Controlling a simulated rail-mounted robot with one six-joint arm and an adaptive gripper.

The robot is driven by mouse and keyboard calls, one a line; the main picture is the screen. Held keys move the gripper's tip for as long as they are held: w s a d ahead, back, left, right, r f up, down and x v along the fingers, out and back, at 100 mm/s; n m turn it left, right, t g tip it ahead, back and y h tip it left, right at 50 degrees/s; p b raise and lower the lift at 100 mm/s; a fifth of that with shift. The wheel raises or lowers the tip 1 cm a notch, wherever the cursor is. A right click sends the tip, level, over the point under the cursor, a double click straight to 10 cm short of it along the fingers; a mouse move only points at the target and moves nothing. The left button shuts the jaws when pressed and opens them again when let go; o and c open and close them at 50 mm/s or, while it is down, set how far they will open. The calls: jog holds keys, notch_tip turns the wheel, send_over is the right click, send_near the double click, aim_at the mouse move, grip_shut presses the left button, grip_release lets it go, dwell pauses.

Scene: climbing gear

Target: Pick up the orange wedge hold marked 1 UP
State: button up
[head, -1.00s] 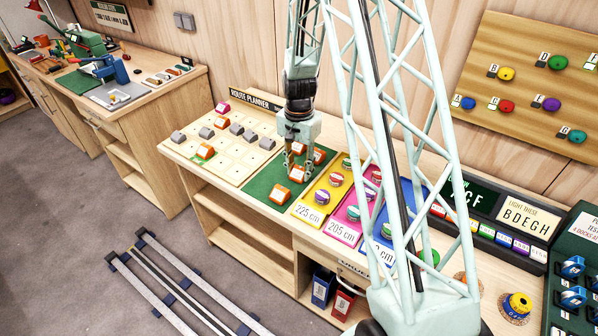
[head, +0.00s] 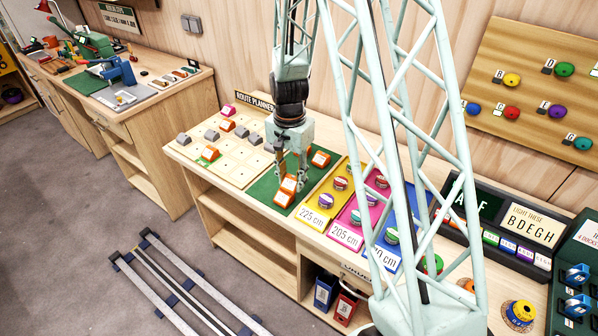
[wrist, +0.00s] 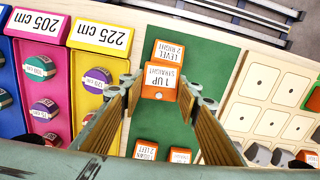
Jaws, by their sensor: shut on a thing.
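The orange wedge hold marked 1 UP STRAIGHT (wrist: 160,82) is between my gripper's fingers in the wrist view. My gripper (head: 290,178) is shut on it over the green panel (head: 263,188) in the head view, where the held wedge shows in part (head: 289,184). An orange wedge marked LEVEL 2 RIGHT (wrist: 169,51) is right beside it, toward the panel's front edge; I cannot tell whether they touch. Two more orange wedges lie behind, one marked DOWN 2 LEFT (wrist: 146,149) and one partly cut off (wrist: 180,155). I cannot tell whether the held wedge is clear of the panel.
The yellow tray (wrist: 88,72) with round holds is close beside the green panel. A pale grid board (head: 232,172) with grey and orange wedges lies on the other side. Pink and blue trays stand further right. The bench's front edge is near.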

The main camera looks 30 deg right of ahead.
jog(key=shift+s+a+r, duration=0.15)
jog(key=shift+s+a, duration=0.55)
jog(key=shift+a, duration=0.45)
jog(key=shift+s+a+r, duration=0.1)
jog(key=shift+s+a, duration=0.55)
jog(key=shift+a, duration=0.45)
jog(key=shift+s+a+r, duration=0.15)
jog(key=shift+s+a, duration=0.55)
jog(key=shift+a, duration=0.45)
jog(key=shift+w, duration=0.15)
